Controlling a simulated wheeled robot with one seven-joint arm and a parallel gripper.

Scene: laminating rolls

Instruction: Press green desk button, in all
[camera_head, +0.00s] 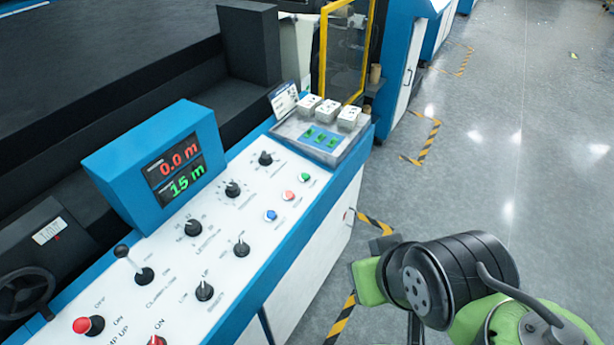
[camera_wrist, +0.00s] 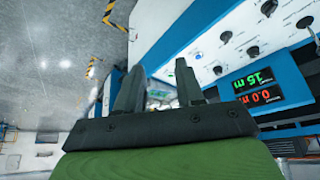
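A small round green button (camera_head: 304,178) sits on the white sloped top of the control desk (camera_head: 215,260), in the head view. A pink-red button (camera_head: 288,194) and a blue button (camera_head: 270,214) lie in a row with it. My gripper (camera_wrist: 159,64) shows in the wrist view with its two dark fingers apart and nothing between them. The desk appears upside down beyond and to the right of the fingers there. In the head view my arm is at the lower right, beside the desk, and the fingers cannot be made out.
A blue display box (camera_head: 160,165) reads 0.0 m and 15 m. Several black knobs, a lever (camera_head: 135,262) and a red button (camera_head: 88,325) stand up from the desk. The floor at right is clear.

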